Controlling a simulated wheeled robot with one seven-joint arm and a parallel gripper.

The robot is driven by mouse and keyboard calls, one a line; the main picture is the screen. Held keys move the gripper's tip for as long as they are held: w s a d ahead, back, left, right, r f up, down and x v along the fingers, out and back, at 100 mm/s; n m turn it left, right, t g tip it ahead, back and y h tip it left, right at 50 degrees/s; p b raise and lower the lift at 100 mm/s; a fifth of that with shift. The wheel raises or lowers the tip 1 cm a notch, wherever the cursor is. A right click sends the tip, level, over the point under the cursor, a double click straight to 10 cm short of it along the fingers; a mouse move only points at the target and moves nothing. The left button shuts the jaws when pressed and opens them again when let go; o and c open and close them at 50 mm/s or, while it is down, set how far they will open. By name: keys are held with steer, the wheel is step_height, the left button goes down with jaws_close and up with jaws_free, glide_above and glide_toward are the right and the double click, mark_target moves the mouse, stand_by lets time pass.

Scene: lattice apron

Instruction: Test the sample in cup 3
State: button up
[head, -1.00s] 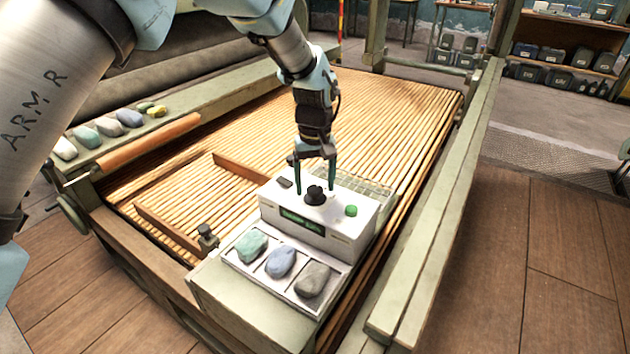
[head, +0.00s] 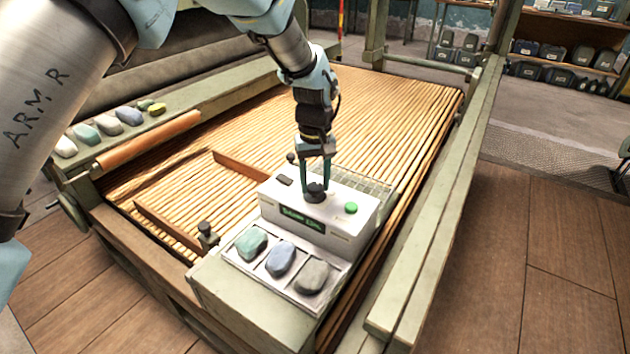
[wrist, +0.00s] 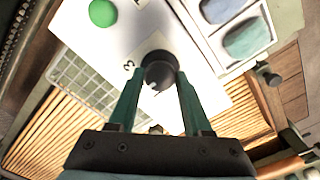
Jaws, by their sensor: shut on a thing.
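The display text is too small to read surely. My gripper (head: 316,182) points down and is shut on the knob, which also shows between my fingers in the wrist view (wrist: 158,66). A printed digit, perhaps 3, is beside the knob there.
A wire grid (head: 368,188) lies behind the box. A small dark post (head: 207,235) stands left of the tray. Wooden strips (head: 170,227) cross the slats. A long rail (head: 440,210) runs along the right side.

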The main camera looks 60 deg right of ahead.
mark_target(315, 186)
jaws_close()
steer(key=m, duration=0.8)
steer(key=shift+m+b, duration=0.3)
steer(key=shift+m, duration=0.1)
steer(key=shift+d, duration=0.1)
stand_by(0.4)
steer(key=o, duration=1.2)
jaws_free()
step_height(315, 186, up, 11)
steer(key=shift+f+b, duration=0.1)
steer(key=shift+b, duration=0.85)
